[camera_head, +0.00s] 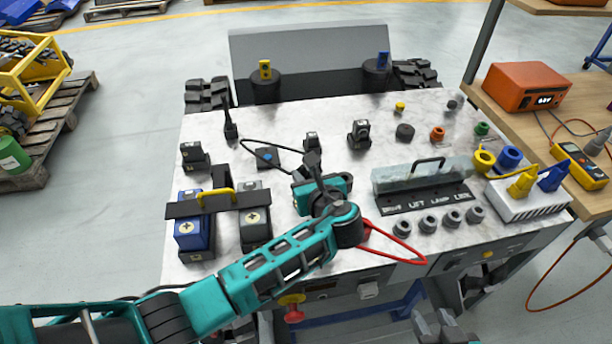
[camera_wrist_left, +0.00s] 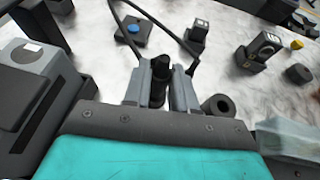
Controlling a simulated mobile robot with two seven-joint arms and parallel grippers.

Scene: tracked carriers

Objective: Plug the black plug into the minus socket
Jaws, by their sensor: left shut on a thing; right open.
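My left gripper (camera_head: 314,168) is shut on the black plug, above the marble-topped deck. In the left wrist view the black plug (camera_wrist_left: 159,83) stands between the two grey fingers (camera_wrist_left: 160,90). A black cable runs up and away from it. A dark round piece with a hole (camera_wrist_left: 217,105) lies just right of the fingers, apart from the plug. I cannot tell which part is the minus socket; no minus mark is readable. My right gripper (camera_head: 438,324) is partly in view at the bottom edge, open and empty, off the deck's front.
A blue battery (camera_head: 189,235) and a grey battery (camera_head: 255,229) stand at left under a black bar with a yellow handle. Small black blocks (camera_head: 359,134) stand behind the gripper. A clear cover (camera_head: 420,173) lies to the right.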

